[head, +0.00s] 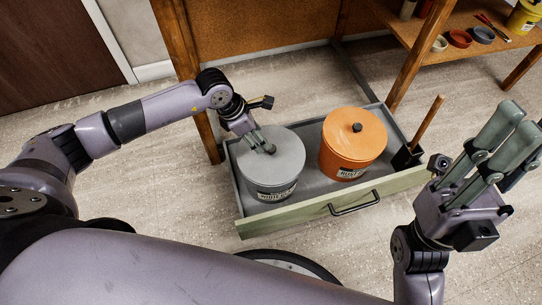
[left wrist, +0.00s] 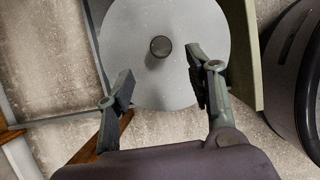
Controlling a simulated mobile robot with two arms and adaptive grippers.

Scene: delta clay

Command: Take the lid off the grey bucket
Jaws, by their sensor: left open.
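The grey bucket (head: 272,186) stands upright in an open drawer, its flat grey lid (head: 285,142) on top. The lid (left wrist: 135,28) fills the upper middle of the left wrist view. Its small dark round knob (left wrist: 160,46) shows there just beyond the fingertips. My left gripper (head: 259,143) is over the lid close to the knob; in the left wrist view the gripper (left wrist: 158,75) is open, its fingers apart and empty. Contact with the knob cannot be told. My right gripper (head: 508,125) is raised at the right, fingers apart and empty, away from the bucket.
The green-fronted drawer (head: 310,212) also holds an orange lidded bucket (head: 345,160) to the right of the grey one. A wooden-handled tool (head: 427,122) stands at the drawer's right end. A wooden shelf (head: 470,48) with small bowls is behind. Open floor lies left of the drawer.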

